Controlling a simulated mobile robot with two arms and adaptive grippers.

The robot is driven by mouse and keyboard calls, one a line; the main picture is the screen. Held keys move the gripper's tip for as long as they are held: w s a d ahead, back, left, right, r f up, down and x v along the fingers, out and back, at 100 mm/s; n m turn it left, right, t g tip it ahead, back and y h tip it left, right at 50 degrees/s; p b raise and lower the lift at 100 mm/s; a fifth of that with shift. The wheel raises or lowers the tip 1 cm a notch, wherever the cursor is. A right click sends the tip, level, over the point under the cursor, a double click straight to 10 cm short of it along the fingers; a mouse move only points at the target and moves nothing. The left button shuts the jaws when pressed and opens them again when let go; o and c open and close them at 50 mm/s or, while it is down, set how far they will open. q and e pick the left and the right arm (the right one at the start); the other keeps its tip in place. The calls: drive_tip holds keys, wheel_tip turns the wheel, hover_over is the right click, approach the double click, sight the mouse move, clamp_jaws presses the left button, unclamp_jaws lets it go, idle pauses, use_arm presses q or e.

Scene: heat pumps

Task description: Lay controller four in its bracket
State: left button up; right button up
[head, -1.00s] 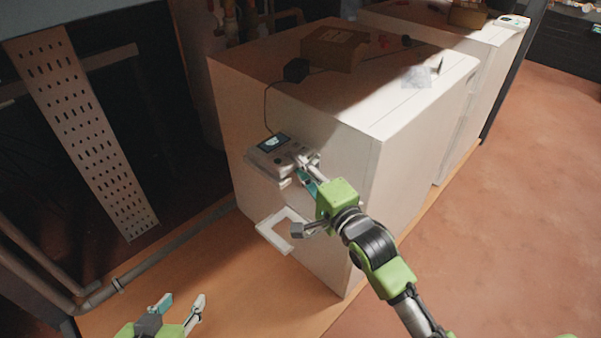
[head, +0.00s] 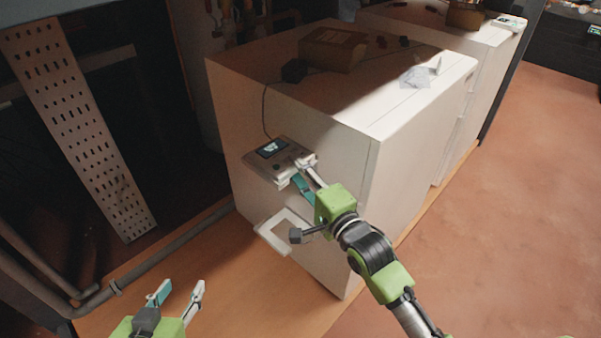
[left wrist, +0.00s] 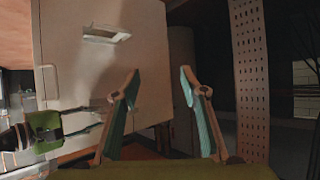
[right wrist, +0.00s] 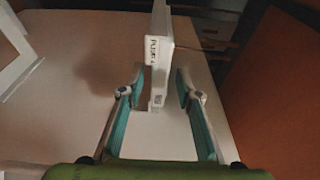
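The controller (head: 278,158), a pale box with a dark screen and a cable, lies nearly flat at the upper bracket on the white heat pump's front face. That bracket is mostly hidden beneath it, so I cannot tell if it is fully seated. In the right wrist view the controller (right wrist: 159,55) shows edge-on, with gaps between it and both fingers. My right gripper (head: 298,172) is open at the controller's near edge; its fingers also show apart in the right wrist view (right wrist: 160,78). My left gripper (head: 179,292) is open and empty, low at left.
A lower white frame-shaped bracket (head: 284,231) on the heat pump (head: 420,130) is empty. A cardboard box (head: 332,49) and a black block (head: 294,70) stand on top. A perforated metal strip (head: 75,120) and a pipe (head: 170,255) are at left.

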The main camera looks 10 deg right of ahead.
drive_tip(key=shift+r, duration=0.15)
drive_tip(key=p+v, duration=0.2)
drive_tip(key=v, duration=0.9)
use_arm(q)
drive_tip(key=s+a+f+g+y, duration=0.1)
drive_tip(key=s+a+f+g, duration=0.2)
drive_tip(key=s, duration=0.7)
wheel_tip(320, 180, down, 4)
drive_tip(key=g, duration=0.2)
drive_tip(key=shift+a+g+y, duration=0.3)
drive_tip(key=shift+g, duration=0.1)
use_arm(e)
drive_tip(key=s+d+f+n+g+h, duration=0.3)
drive_tip(key=s+f+n+g+h, duration=0.2)
drive_tip(key=s+f+n+g, duration=0.6)
drive_tip(key=s+f+n, duration=0.5)
drive_tip(key=s, duration=0.3)
drive_tip(key=shift+d+f+n+g, duration=0.15)
drive_tip(key=shift+d+n+g, duration=0.05)
drive_tip(key=shift+n+g, duration=0.1)
use_arm(q)
drive_tip(key=shift+p, duration=0.3)
use_arm(e)
drive_tip(key=shift+w, duration=0.1)
